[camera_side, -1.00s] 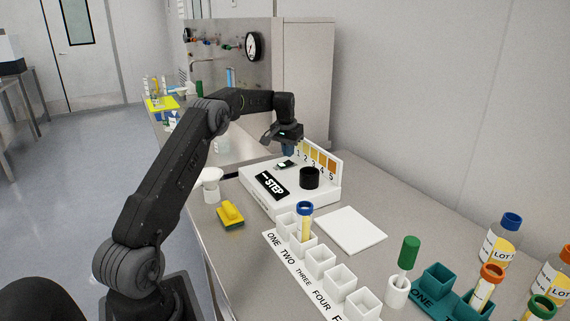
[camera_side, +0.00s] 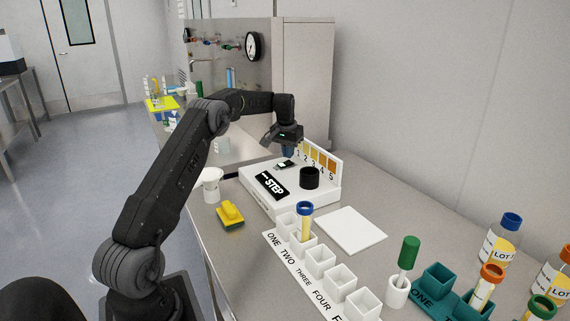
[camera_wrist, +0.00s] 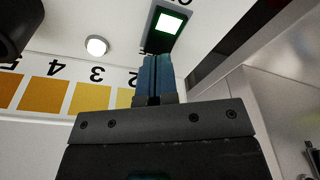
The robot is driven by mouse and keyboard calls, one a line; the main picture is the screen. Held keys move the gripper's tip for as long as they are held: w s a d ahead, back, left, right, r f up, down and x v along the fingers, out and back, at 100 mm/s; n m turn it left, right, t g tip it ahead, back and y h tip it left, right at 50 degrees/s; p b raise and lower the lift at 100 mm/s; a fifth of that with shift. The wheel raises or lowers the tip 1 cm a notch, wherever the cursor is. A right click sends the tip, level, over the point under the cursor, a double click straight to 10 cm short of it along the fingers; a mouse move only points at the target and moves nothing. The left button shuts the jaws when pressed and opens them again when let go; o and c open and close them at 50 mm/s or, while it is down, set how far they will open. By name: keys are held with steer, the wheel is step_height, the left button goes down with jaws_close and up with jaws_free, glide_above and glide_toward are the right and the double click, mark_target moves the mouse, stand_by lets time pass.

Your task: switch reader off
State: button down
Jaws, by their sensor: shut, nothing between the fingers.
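The reader (camera_side: 262,202) is a white box with a black STEP label, a black round well (camera_side: 310,178) and an upright colour scale (camera_side: 320,158) numbered 1 to 5. Its small dark switch (camera_side: 286,164) sits on the top near the scale. In the wrist view the switch (camera_wrist: 166,24) has a dark green frame and a bright lit square. My gripper (camera_side: 288,152) is over that end of the reader, pointing down. Its blue fingers (camera_wrist: 155,62) are shut together and empty, with tips at the edge of the switch. I cannot tell whether they touch it.
A round white light (camera_wrist: 96,45) sits on the reader's top. A yellow-and-dark block (camera_side: 230,215) and a white cup (camera_side: 211,188) stand left of the reader. A white rack (camera_side: 320,262) with a blue-capped tube (camera_side: 305,220) and a white pad (camera_side: 350,229) are in front.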

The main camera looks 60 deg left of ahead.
mark_target(288, 162)
steer(key=shift+f, duration=1.05)
stand_by(0.4)
steer(key=shift+r, duration=3.6)
